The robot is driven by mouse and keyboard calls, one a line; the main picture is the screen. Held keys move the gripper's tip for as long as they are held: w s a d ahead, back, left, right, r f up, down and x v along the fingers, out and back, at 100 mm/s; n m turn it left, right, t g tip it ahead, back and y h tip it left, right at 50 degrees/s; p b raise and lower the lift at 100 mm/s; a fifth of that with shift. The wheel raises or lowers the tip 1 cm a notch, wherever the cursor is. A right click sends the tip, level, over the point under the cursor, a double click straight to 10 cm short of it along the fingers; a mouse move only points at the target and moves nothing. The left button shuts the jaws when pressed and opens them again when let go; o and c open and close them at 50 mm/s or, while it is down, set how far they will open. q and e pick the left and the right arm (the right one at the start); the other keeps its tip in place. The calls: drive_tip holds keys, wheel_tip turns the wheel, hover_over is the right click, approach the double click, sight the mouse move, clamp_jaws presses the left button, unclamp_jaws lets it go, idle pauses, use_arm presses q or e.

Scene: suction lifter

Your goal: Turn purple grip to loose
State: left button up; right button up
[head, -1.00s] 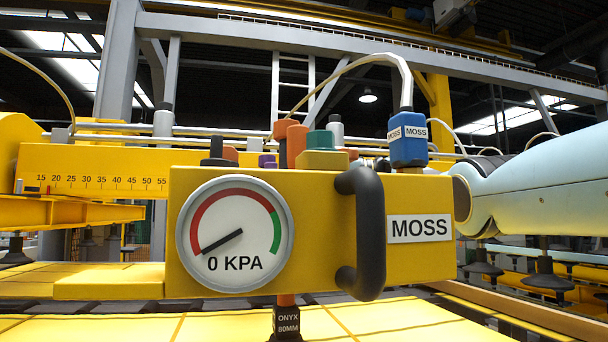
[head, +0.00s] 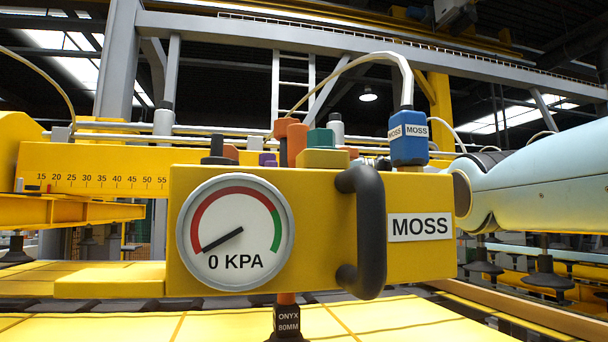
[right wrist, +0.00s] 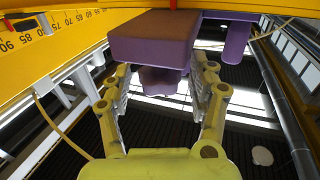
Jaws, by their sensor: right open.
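In the right wrist view a purple block (right wrist: 150,38) hangs at the top centre, with a rounded purple part (right wrist: 160,80) below it. Another purple piece (right wrist: 236,42) stands to the right. I cannot tell which purple part is the grip. My right gripper (right wrist: 164,72) is open, its fingers on either side of the rounded purple part; contact is unclear. In the head view only a small purple top (head: 268,159) shows behind the yellow MOSS box (head: 320,230). My right gripper is hidden there, and my left gripper is out of view.
The MOSS box carries a gauge (head: 235,233) reading 0 KPA and a black handle (head: 370,232). Orange (head: 297,145), green (head: 320,140) and blue (head: 408,140) fittings stand on or behind it. A yellow scale beam (head: 95,170) runs left. Hoses arch overhead.

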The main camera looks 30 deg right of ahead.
drive_tip(key=v, duration=1.1)
drive_tip(key=shift+s+d, duration=0.2)
drive_tip(key=shift+d, duration=0.15)
